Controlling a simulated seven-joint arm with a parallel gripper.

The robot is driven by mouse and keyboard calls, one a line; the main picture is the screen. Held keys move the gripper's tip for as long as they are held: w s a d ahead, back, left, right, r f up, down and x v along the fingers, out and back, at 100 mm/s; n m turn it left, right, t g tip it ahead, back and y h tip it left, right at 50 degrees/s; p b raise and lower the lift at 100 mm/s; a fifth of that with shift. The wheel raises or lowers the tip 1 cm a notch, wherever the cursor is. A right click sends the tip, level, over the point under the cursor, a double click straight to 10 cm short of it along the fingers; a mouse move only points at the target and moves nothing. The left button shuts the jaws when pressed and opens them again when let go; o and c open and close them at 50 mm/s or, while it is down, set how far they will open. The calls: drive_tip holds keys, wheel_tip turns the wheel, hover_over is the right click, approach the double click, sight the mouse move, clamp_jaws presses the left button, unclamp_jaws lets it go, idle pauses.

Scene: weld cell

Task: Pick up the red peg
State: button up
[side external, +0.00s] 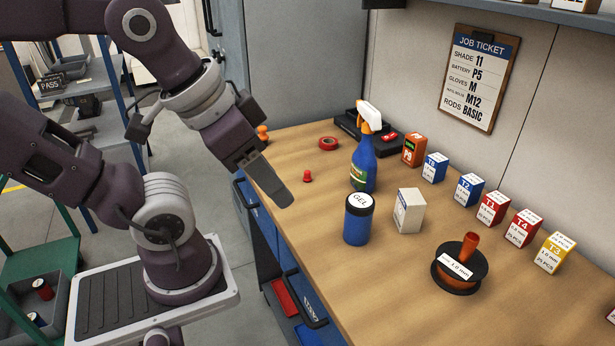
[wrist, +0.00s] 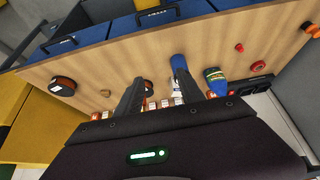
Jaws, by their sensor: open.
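The red peg (side external: 307,177) stands on the wooden workbench (side external: 330,250), near its left edge. In the wrist view it shows as a small red spot (wrist: 239,47), right of both fingers. My gripper (side external: 283,197) is above the bench's left edge, to the left of the peg and apart from it. In the wrist view my gripper (wrist: 159,78) has its two fingers spread, with nothing held between them.
A blue GEL canister (side external: 358,220), a spray bottle (side external: 363,168) and a white box (side external: 409,211) stand right of the peg. A red tape roll (side external: 328,143) lies behind it. A spool (side external: 460,266) and several small boxes stand further right. The bench around the peg is clear.

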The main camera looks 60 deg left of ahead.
drive_tip(key=w+a+f+m+g+y, duration=0.1)
drive_tip(key=a+f+m+g+y, duration=0.35)
drive_tip(key=a, duration=0.45)
drive_tip(key=a+f+m+g+y, duration=0.3)
drive_tip(key=a+m+y, duration=0.15)
drive_tip(key=a, duration=0.35)
drive_tip(key=m+t+y, duration=0.4)
drive_tip(key=m+t, duration=0.1)
drive_tip(key=m, duration=0.5)
approach(308, 174)
drive_tip(key=s+a+r, duration=0.4)
drive_tip(key=s+r, duration=0.1)
drive_tip(key=s, duration=0.1)
drive_tip(key=w+f+m+t, duration=0.1)
drive_tip(key=f+m, duration=0.1)
drive_tip(key=w+f+m, duration=0.2)
drive_tip(key=w+d+f+m+t, duration=0.1)
drive_tip(key=w+f, duration=0.1)
drive_tip(key=shift+d+f+m+t+h, duration=0.15)
drive_tip(key=shift+m+t+h, duration=0.15)
drive_tip(key=shift+m+t, duration=0.1)
drive_tip(key=x, duration=0.7)
clamp_jaws()
